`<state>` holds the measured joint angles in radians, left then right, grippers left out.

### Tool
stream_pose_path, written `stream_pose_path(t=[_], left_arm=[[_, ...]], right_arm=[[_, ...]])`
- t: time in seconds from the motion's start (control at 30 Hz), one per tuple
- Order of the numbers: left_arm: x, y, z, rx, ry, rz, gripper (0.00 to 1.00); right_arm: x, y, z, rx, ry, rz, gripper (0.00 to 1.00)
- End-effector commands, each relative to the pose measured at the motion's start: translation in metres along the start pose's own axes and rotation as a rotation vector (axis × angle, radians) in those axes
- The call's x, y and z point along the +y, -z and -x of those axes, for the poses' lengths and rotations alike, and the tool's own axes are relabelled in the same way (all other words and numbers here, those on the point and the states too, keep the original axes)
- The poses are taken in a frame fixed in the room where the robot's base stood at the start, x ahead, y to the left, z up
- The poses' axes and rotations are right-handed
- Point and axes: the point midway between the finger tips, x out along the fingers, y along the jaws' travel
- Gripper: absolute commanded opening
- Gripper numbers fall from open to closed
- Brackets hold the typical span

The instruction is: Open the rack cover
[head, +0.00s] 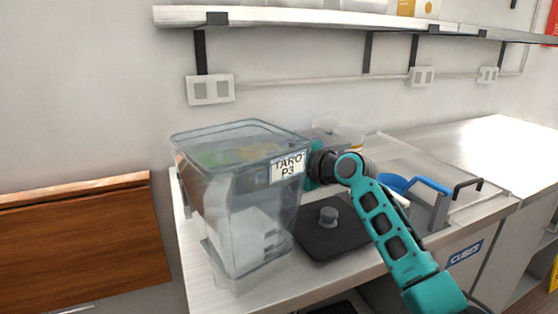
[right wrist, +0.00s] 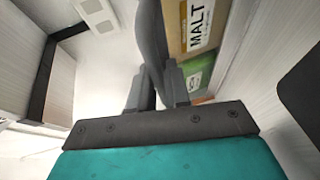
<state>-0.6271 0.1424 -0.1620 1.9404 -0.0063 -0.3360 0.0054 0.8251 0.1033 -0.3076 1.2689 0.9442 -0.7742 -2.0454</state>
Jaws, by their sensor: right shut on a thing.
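A clear plastic rack (head: 245,225) with a "TARO P3" label (head: 288,168) stands at the left end of the counter. Its clear cover (head: 235,130) is at the top, with green and yellowish shapes showing through. My right gripper (head: 313,168) is at the rack's upper right edge, beside the label, its tips mostly hidden. My left gripper is not in view.
A black square plate with a grey knob (head: 328,215) lies right of the rack, under my right arm. A blue-handled device (head: 415,185) is further right. A wall shelf (head: 290,18) hangs above; a "MALT" package (right wrist: 200,25) shows in the wrist view. The far right counter is clear.

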Motion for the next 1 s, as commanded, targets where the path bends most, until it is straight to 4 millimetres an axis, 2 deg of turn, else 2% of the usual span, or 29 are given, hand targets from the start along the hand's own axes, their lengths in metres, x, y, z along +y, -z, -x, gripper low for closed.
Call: stream_pose_path(t=[0.37,0.57,0.77,1.0], left_arm=[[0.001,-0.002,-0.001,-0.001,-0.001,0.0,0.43],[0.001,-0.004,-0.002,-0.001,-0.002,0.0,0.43],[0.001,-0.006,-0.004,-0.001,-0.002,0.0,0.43],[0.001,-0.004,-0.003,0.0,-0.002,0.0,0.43]], right_arm=[[0.01,0.0,0.002,-0.001,-0.003,0.002,0.0],[0.022,0.0,0.003,-0.002,-0.006,0.005,0.0],[0.047,0.0,0.003,-0.003,-0.009,0.006,0.0],[0.085,-0.002,-0.001,-0.004,-0.011,0.005,0.0]])
